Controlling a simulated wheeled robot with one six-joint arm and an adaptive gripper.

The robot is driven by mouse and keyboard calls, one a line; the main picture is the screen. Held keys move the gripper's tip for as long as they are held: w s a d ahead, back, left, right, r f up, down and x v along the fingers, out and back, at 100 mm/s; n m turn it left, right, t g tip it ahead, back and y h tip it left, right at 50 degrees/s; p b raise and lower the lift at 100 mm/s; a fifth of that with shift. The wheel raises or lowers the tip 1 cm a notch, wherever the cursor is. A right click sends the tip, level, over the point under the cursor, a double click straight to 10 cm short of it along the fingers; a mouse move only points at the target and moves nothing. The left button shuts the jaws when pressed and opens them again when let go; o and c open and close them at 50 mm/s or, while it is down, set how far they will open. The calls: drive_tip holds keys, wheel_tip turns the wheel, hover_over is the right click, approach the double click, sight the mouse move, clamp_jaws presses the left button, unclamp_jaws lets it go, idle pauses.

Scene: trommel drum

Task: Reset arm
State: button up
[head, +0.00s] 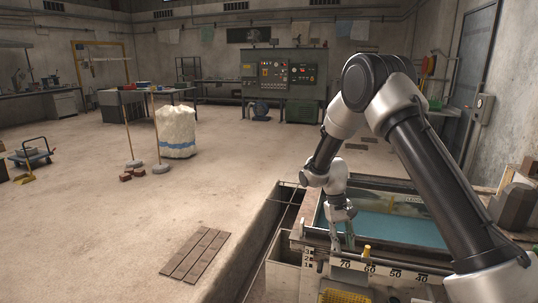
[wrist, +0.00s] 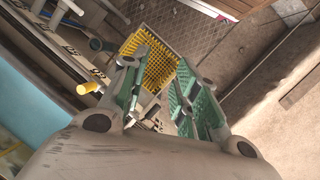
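My arm reaches in from the right of the head view, bends high and comes down over the front edge of a tank. My gripper (head: 345,240) points down there, by a white strip with numbers (head: 385,271). In the wrist view my gripper (wrist: 158,88) shows two fingers with green pads, spread apart. No object shows held between them. A yellow bristled pad (wrist: 152,58) lies beyond and below the fingertips.
The tank (head: 385,226) holds blue-green water. A yellow knob (head: 367,251) stands by the scale; it also shows in the wrist view (wrist: 87,88). A white bulk bag (head: 176,132) and a control cabinet (head: 285,75) stand farther back. Open floor lies left.

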drive_tip(key=s+d+r+t, duration=0.2)
drive_tip(key=s+d+r, duration=0.2)
drive_tip(key=s+r, duration=0.6)
drive_tip(key=s+d+r+t+y, duration=0.1)
drive_tip(key=s+d+r+t, duration=0.2)
drive_tip(key=s+r, duration=0.7)
drive_tip(key=s+d+r+m+t+y, duration=0.1)
drive_tip(key=s+d+r, duration=0.3)
drive_tip(key=s+r, duration=0.6)
drive_tip(key=shift+d+r+t, duration=0.4)
drive_tip(key=shift+r+t, duration=0.5)
drive_tip(key=shift+r, duration=0.25)
